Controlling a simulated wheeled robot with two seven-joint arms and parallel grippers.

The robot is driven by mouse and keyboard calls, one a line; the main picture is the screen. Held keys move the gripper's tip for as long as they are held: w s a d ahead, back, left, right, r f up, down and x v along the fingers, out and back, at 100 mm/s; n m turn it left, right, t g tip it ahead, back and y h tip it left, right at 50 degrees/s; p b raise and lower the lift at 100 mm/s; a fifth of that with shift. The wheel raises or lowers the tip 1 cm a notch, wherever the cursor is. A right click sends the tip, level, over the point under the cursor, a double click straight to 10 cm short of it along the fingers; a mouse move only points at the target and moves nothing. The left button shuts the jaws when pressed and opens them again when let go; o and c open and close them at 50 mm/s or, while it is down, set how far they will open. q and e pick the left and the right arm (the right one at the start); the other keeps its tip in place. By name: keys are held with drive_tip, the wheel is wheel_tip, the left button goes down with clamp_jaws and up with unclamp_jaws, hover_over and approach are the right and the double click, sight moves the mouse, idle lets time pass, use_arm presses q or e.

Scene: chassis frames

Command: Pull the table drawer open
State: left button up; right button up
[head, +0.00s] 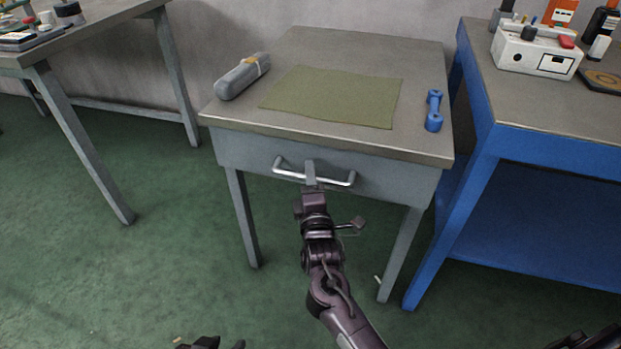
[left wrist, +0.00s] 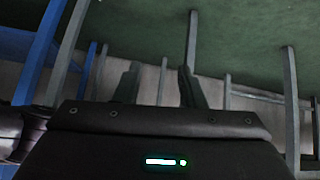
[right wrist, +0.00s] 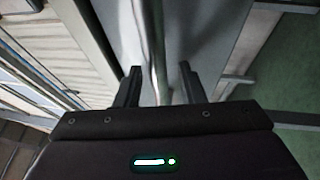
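The small grey table (head: 300,52) has a grey drawer (head: 390,182) under its top, and the drawer front looks flush with the table. A silver bar handle (head: 338,181) crosses the drawer front. It also shows in the right wrist view (right wrist: 155,45). My right gripper (head: 311,172) is at the middle of the handle. Its fingers (right wrist: 157,75) are open, one on each side of the bar, with visible gaps. My left gripper (head: 218,345) is only partly in the head view, low at the bottom edge. The left wrist view shows its fingers (left wrist: 158,75) open and empty.
On the tabletop are a green mat (head: 335,96), a grey case (head: 241,77) and a blue dumbbell-shaped object (head: 434,111). A blue workbench (head: 545,142) stands close on the right and a grey table (head: 85,33) on the left. Green floor before the drawer is clear.

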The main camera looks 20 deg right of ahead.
clamp_jaws()
idle(0.3)
